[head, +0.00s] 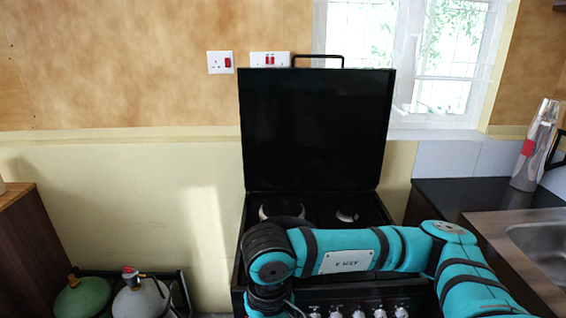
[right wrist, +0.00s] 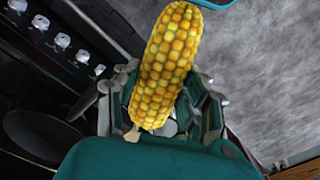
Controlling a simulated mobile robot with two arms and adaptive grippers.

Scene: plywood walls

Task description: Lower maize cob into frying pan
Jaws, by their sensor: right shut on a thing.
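The yellow maize cob (right wrist: 165,65) is in the right wrist view, pointing up the picture. My right gripper (right wrist: 160,108) is shut on its lower end, with fingers on both sides. In the head view my right arm reaches across the front of the stove and its wrist bends down; the gripper and cob are hidden there. A dark, round, shallow shape (right wrist: 42,135) at the left of the right wrist view may be the frying pan, apart from the cob. I cannot make out the pan in the head view. My left gripper is not in view.
The black stove (head: 375,210) has its lid (head: 315,130) raised against the wall and knobs (head: 358,313) along its front. A counter with a sink (head: 545,245) is at the right. Green (head: 83,298) and grey (head: 143,298) gas cylinders stand at the lower left.

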